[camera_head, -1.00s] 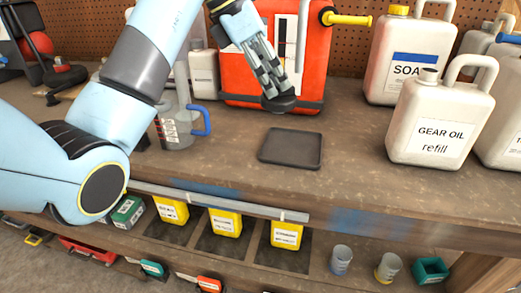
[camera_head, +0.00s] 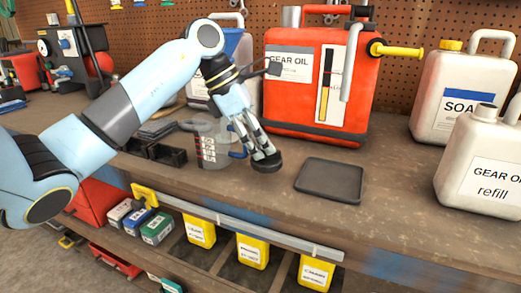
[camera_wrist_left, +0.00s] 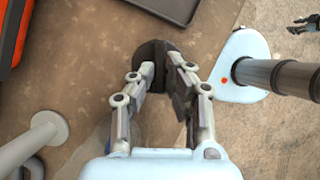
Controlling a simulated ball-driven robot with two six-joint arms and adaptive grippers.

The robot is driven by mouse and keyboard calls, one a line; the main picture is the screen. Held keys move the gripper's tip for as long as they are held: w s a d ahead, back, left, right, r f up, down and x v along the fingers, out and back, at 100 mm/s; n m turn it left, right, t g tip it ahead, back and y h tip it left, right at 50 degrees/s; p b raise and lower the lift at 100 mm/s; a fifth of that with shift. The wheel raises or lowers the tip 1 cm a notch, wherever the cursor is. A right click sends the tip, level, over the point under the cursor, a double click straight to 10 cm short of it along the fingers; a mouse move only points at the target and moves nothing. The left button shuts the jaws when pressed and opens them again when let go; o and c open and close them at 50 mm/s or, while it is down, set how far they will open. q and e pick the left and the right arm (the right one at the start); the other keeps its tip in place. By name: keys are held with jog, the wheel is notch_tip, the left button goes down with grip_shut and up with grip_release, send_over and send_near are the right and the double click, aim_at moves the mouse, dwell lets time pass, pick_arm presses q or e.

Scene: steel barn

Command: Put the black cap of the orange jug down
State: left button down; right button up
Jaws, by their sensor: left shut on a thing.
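The orange jug (camera_head: 308,85), labelled gear oil, stands upright at the back of the bench with a yellow spout on its right. My left gripper (camera_head: 262,152) is shut on the black cap (camera_head: 267,163), left of the black tray and in front of the jug. In the left wrist view the cap (camera_wrist_left: 152,52) sits between the fingertips of that gripper (camera_wrist_left: 160,75), over brown bench top. I cannot tell whether the cap touches the bench. A small gripper shape (camera_wrist_left: 303,25) at the top right of that view may be my right one, too small to read.
The black tray (camera_head: 330,180) lies empty right of the cap. A clear measuring jug (camera_head: 208,150) with a blue handle is close left of my gripper. White soap (camera_head: 455,95) and gear oil refill (camera_head: 480,165) jugs stand right. The bench's front edge is near.

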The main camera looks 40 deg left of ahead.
pick_arm(q)
jog(key=shift+f, duration=1)
jog(key=c, duration=1.4)
grip_release()
jog(key=shift+c, duration=0.2)
jog(key=shift+o, duration=0.5)
pick_arm(e)
jog(key=shift+a+f, duration=0.1)
jog(key=shift+a, duration=0.3)
pick_arm(q)
jog(key=shift+a+r, duration=0.2)
jog(key=shift+r, duration=0.15)
jog(key=v, duration=1.1)
jog(key=shift+r, duration=0.25)
pick_arm(e)
jog(key=shift+d, duration=0.3)
